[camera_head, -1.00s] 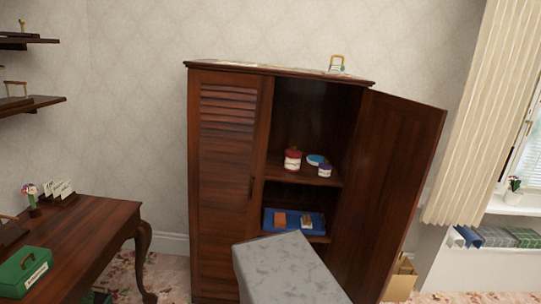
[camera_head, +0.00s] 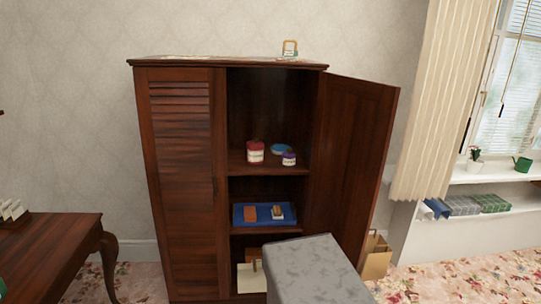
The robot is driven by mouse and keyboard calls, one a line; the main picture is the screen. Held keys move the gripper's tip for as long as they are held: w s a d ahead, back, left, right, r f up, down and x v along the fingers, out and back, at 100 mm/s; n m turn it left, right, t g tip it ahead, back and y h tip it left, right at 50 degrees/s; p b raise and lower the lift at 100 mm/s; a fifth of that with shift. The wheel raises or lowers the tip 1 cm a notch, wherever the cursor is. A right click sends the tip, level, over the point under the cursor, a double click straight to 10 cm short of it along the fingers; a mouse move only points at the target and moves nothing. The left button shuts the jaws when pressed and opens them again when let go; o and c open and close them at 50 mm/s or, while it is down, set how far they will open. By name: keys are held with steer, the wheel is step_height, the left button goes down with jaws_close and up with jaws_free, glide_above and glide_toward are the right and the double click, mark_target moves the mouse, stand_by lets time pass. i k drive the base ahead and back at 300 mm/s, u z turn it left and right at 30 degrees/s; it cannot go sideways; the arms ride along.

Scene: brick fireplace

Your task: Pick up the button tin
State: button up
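Three small containers stand on the upper shelf of an open wooden cabinet (camera_head: 180,190). One is a red container with a white label (camera_head: 256,152). To its right are a flat blue round container (camera_head: 281,148) and a small white pot with a purple lid (camera_head: 289,159). I cannot tell which of them is the button tin, as no label is legible. My gripper is not in view.
The cabinet's right door (camera_head: 352,155) stands open. Below is a blue tray (camera_head: 250,222) with small items. A desk (camera_head: 50,255) is at left and a paper bag (camera_head: 377,258) at right. Something grey in the foreground hides part of the cabinet's base. Flowered carpet lies clear at right.

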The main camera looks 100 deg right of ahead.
mark_target(255, 157)
steer(key=u, duration=0.5)
steer(key=k, duration=0.15)
steer(key=z, duration=2.95)
steer(key=i, duration=1)
steer(key=z, duration=0.1)
steer(key=k, duration=0.5)
